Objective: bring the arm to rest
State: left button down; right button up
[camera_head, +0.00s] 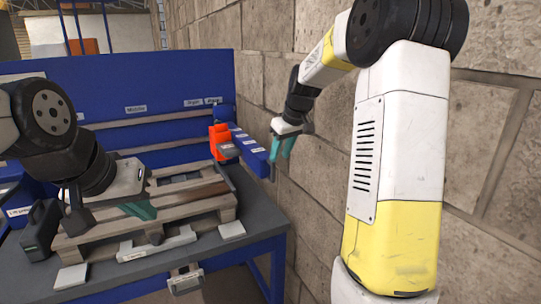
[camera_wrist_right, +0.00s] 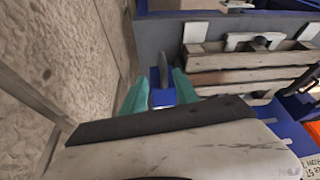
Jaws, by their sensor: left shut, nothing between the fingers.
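My left gripper (camera_head: 140,210) comes in from the left over the wooden pallet (camera_head: 205,207) in the head view. Its teal fingers are together with nothing between them. My right gripper (camera_head: 283,146) hangs in the air near the brick wall, right of the blue rail, with its fingers pointing down. In the right wrist view, its two teal fingers (camera_wrist_right: 161,92) are apart. A blue part (camera_wrist_right: 161,95) of the workstation shows through the gap, and I see nothing held. Both arms are bent, and the left gripper hides part of the pallet.
The brick wall (camera_head: 335,124) stands close to my right arm. The grey table (camera_head: 110,291) carries the pallet and a dark case (camera_head: 40,228). A blue labelled panel (camera_head: 170,85) stands behind. An orange item (camera_head: 217,139) is by the blue rail (camera_head: 251,151).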

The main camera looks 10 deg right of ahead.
jog(key=s+a+r+m+t, duration=0.1)
jog(key=s+r, duration=0.2)
jog(key=s, duration=0.4)
jog(key=s+a+r+m, duration=0.1)
jog(key=s+r, duration=0.3)
jog(key=s, duration=0.3)
jog(key=s+a+f+m+t, duration=0.1)
jog(key=s+f+m, duration=0.1)
jog(key=s, duration=1.5)
jog(key=shift+f+m, duration=0.2)
jog(key=shift+m, duration=0.2)
jog(key=shift+a, duration=0.1)
